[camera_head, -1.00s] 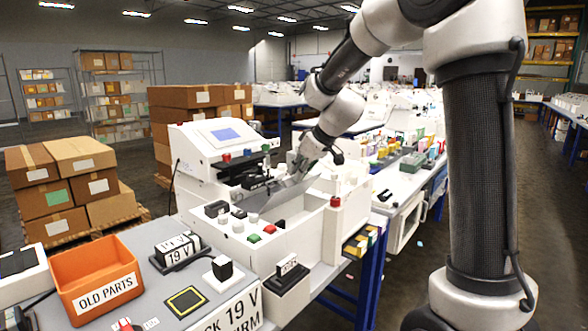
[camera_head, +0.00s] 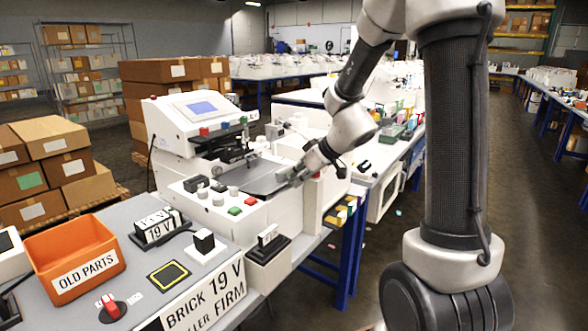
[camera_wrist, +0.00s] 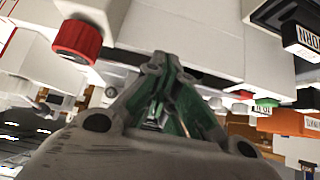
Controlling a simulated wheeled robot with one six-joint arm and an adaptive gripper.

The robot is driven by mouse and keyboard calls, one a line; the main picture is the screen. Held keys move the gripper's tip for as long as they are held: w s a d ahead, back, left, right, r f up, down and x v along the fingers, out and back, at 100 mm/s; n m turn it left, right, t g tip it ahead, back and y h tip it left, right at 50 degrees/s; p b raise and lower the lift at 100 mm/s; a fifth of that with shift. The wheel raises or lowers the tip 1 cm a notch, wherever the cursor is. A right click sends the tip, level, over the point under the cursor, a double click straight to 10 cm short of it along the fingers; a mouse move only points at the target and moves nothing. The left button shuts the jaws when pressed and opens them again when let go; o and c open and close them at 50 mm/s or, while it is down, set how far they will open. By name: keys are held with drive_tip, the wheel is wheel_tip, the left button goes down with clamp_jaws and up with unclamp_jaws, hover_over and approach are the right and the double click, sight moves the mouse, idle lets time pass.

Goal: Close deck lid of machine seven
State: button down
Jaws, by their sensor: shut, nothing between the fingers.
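The white plotter machine (camera_head: 172,129) stands on the bench, with a small blue screen and several coloured knobs. I cannot read a number seven on it. Its grey deck lid (camera_head: 252,180) lies flat or nearly flat over the deck, behind the row of knobs and buttons. My gripper (camera_head: 293,177) is at the lid's right edge, low and close to it; I cannot tell if they touch. In the wrist view my gripper (camera_wrist: 158,62) has its fingers together and empty. The lid cannot be made out clearly in that view.
A red knob (camera_wrist: 76,40) is close to my gripper's left in the wrist view. An orange "OLD PARTS" bin (camera_head: 74,262) and label blocks stand on the grey bench in front. Cardboard boxes (camera_head: 50,160) are stacked at left. Floor is open at right.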

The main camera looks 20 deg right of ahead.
drive_tip(key=shift+s+f, duration=0.15)
drive_tip(key=shift+f, duration=0.65)
drive_tip(key=shift+d+f, duration=0.15)
